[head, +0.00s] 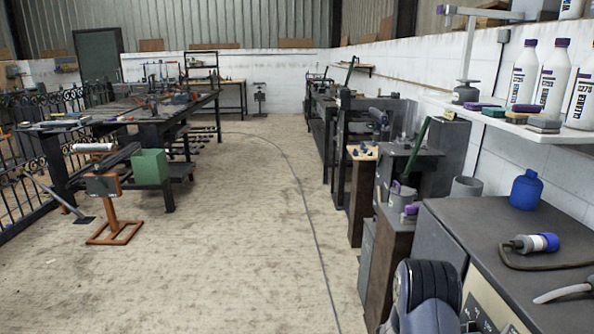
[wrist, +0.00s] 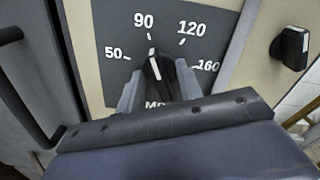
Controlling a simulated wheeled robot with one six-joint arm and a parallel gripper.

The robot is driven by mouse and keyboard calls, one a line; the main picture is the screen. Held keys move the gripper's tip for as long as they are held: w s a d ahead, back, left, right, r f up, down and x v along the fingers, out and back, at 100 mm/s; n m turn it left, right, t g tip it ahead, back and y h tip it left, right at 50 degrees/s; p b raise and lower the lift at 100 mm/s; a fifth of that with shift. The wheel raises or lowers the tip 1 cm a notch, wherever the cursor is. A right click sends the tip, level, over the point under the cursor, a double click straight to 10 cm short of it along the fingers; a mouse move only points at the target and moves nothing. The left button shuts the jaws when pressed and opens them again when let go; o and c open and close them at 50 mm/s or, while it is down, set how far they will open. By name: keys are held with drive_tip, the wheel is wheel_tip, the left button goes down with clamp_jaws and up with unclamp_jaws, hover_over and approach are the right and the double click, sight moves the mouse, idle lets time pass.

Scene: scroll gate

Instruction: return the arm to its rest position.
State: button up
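My gripper (wrist: 158,85) shows in the wrist view with its two grey fingers apart, one on each side of a black dial knob (wrist: 154,67). The fingers look open, with a narrow space beside the knob; contact low down is hidden. The knob has a white pointer line, directed up near the 90 mark. It sits on a dark grey dial plate (wrist: 115,35) marked 50, 90, 120 and 160. In the head view, my dark arm shows at the bottom, in front of the machine's panel; the fingertips are not visible there.
A second black knob (wrist: 290,47) is right of the dial plate. A dark handle (wrist: 20,100) is at the left. The grey machine top (head: 500,240) holds a blue bottle (head: 527,190) and a corded tool (head: 535,243). The floor (head: 230,240) to the left is open.

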drive_tip(key=shift+m, duration=0.3)
idle(0.4)
drive_tip(key=a, duration=1.1)
drive_tip(key=d+m+b, duration=0.2)
drive_tip(key=d+m, duration=0.6)
drive_tip(key=d, duration=0.3)
drive_tip(key=shift+m+b, duration=0.3)
drive_tip(key=shift+b, duration=0.05)
drive_tip(key=shift+s, duration=0.15)
